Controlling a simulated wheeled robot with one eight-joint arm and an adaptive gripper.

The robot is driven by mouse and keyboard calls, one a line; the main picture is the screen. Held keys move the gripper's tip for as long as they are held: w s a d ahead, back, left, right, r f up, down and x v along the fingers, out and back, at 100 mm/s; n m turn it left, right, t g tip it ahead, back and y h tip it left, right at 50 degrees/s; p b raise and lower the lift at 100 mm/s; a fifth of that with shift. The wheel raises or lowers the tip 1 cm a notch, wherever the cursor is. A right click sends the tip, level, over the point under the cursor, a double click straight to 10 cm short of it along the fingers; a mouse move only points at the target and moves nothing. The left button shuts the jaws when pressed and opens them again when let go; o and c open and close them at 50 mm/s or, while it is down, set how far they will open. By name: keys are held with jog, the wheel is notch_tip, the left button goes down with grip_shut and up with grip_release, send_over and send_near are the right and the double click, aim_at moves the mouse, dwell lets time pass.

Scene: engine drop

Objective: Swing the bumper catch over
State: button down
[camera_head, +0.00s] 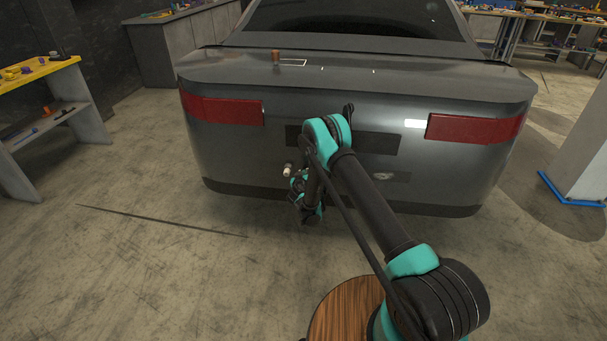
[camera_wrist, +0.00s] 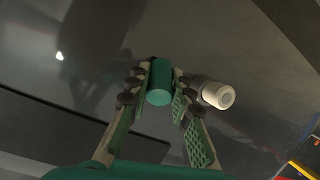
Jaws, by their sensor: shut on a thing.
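A green cylindrical knob (camera_wrist: 159,82) stands out from the car's grey rear bumper in the wrist view. It looks like the grip of the catch; I cannot see what it pivots on. My gripper (camera_wrist: 161,90) has its fingers on both sides of this knob, shut on it. A white knob (camera_wrist: 217,95) projects from the bumper just right of the fingers, apart from them. In the head view the white knob (camera_head: 287,171) shows left of my gripper (camera_head: 298,182), low on the car's rear. My arm hides the green knob there.
The grey car (camera_head: 350,88) fills the middle. A small brown cylinder (camera_head: 276,56) stands on its boot lid near a white outline. A yellow-topped workbench (camera_head: 40,75) is at left, a pale pillar (camera_head: 585,150) at right. The floor at left is mostly clear.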

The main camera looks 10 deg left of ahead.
jog(key=shift+s+f+t, duration=0.1)
jog(key=shift+f+t, duration=0.25)
jog(key=shift+t, duration=0.55)
jog(key=c, duration=1.3)
grip_release()
jog(key=shift+c, duration=0.2)
notch_tip(320, 180, up, 10)
